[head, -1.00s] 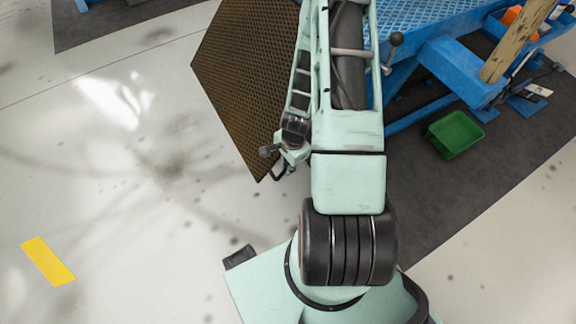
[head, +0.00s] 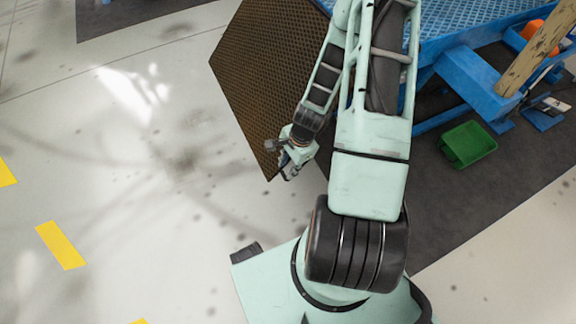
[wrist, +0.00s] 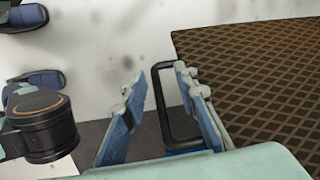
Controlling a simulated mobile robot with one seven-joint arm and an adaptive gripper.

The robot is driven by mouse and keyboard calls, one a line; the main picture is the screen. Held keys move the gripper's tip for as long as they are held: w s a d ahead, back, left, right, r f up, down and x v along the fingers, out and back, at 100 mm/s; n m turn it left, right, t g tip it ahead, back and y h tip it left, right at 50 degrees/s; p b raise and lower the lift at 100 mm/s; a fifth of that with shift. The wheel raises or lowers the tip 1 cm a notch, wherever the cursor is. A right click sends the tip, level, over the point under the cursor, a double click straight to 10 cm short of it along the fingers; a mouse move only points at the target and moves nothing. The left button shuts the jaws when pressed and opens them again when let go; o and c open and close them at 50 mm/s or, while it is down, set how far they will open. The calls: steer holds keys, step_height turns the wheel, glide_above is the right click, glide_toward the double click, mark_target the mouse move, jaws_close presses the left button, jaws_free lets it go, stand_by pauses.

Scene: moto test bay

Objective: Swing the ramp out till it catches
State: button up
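The ramp is a brown, diamond-patterned panel (head: 262,70) left of the blue lift in the head view. In the wrist view the ramp (wrist: 260,75) fills the right side. A black loop handle (wrist: 162,95) stands by its near edge. My gripper (wrist: 163,95) is open, its two pale blue-green fingers apart. The handle's left bar shows between the fingers; its right part is behind the right finger. I cannot tell whether either finger touches it. In the head view my gripper (head: 288,172) is at the ramp's lower corner, and the handle is hidden there.
The blue lift (head: 470,85) stands on a dark mat (head: 440,215) at the right. A green tray (head: 467,144) lies on the mat. Pale floor left of the ramp is clear, with yellow floor marks (head: 60,245). A wooden post (head: 530,60) stands at upper right.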

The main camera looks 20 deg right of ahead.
steer(key=shift+r, duration=0.15)
steer(key=v, duration=1.1)
steer(key=shift+r, duration=0.35)
steer(key=shift+s, duration=0.1)
